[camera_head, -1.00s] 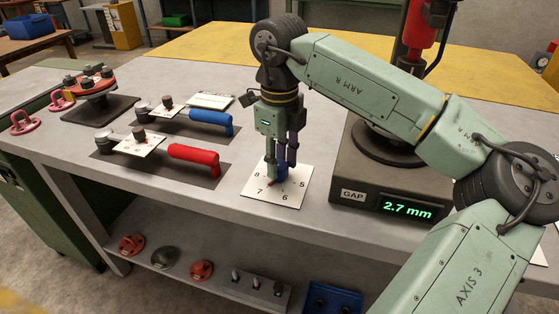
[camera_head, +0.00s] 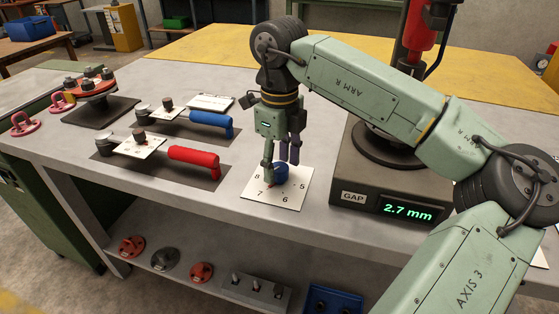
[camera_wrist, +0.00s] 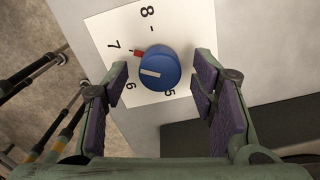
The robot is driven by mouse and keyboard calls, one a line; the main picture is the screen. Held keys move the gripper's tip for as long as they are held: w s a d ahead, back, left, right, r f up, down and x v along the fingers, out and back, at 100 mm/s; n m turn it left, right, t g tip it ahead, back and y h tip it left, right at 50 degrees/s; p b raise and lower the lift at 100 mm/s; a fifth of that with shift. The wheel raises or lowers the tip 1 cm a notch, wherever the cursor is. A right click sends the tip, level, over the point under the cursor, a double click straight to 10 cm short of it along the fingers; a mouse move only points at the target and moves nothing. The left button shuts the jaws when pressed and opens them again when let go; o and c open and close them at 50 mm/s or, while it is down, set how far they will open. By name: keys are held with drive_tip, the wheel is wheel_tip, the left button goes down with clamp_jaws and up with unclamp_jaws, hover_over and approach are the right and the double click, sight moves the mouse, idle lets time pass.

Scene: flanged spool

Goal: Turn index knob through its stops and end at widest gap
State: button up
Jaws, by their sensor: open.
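The index knob (camera_head: 281,172) is a round blue knob on a white numbered dial plate (camera_head: 290,203), with 5, 6, 7 and 8 readable. In the wrist view the knob (camera_wrist: 160,66) has a white line on top, and a red tab at its edge points toward the 7. My gripper (camera_head: 281,163) is open, its fingers pointing down at the knob. In the wrist view the fingertips (camera_wrist: 161,79) stand apart on either side of the knob, with clear space at both sides. The gap display (camera_head: 407,212) reads 2.7 mm.
Red-handled (camera_head: 194,155) and blue-handled (camera_head: 210,121) tools lie on dark mats left of the dial. The dark display box (camera_head: 350,172) stands close on the right, with a red device above it. The bench front edge is just below the dial plate.

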sight(279, 167)
drive_tip(key=shift+r, duration=0.1)
wheel_tip(279, 167, up, 12)
idle(0.4)
